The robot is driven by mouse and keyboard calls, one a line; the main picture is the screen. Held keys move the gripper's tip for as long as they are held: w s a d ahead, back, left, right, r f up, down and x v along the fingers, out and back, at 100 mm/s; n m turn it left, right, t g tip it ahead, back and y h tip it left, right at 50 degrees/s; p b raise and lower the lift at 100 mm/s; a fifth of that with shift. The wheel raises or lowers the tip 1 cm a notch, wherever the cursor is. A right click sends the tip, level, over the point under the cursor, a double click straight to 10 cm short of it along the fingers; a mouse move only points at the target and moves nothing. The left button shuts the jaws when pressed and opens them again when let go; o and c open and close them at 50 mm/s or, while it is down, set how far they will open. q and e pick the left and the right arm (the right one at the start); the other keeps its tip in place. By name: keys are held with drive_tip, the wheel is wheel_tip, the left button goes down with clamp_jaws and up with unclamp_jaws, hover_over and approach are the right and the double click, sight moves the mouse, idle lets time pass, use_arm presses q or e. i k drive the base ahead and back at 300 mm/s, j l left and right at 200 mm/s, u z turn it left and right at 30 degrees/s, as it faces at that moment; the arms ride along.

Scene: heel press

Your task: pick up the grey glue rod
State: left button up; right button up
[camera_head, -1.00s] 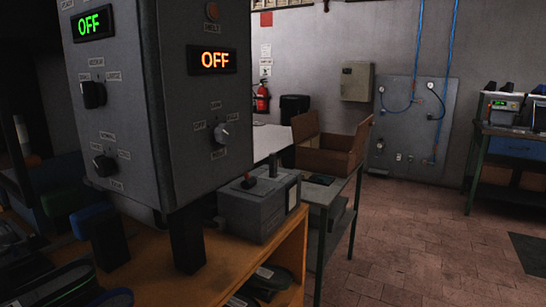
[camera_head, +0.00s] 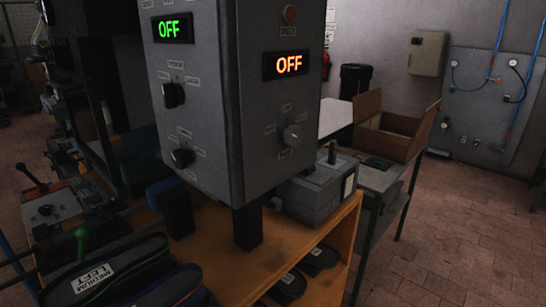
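I cannot pick out the grey glue rod for certain. A grey metal box (camera_head: 318,191) sits on the orange bench, behind and to the right of the control cabinet (camera_head: 235,100). A short dark upright piece (camera_head: 332,152) stands up from its top; it is too small to tell what it is. The cabinet hides the left part of the box. Neither of my grippers is in view.
The cabinet shows two OFF displays, green (camera_head: 173,28) and orange (camera_head: 289,64). Dark shoe-like items, one labelled "MEDIUM LEFT" (camera_head: 95,278), lie at lower left. An open cardboard box (camera_head: 390,135) stands on a table at right. Floor (camera_head: 455,240) at right is clear.

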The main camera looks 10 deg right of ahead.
sight(333, 148)
drive_tip(key=i+l+u, duration=0.2)
drive_tip(key=l+u, duration=0.2)
drive_tip(key=l, duration=0.2)
drive_tip(key=i+l+u, duration=0.1)
drive_tip(key=l+u, duration=0.3)
drive_tip(key=l, duration=0.25)
drive_tip(key=l+u, duration=0.4)
drive_tip(key=l, duration=0.25)
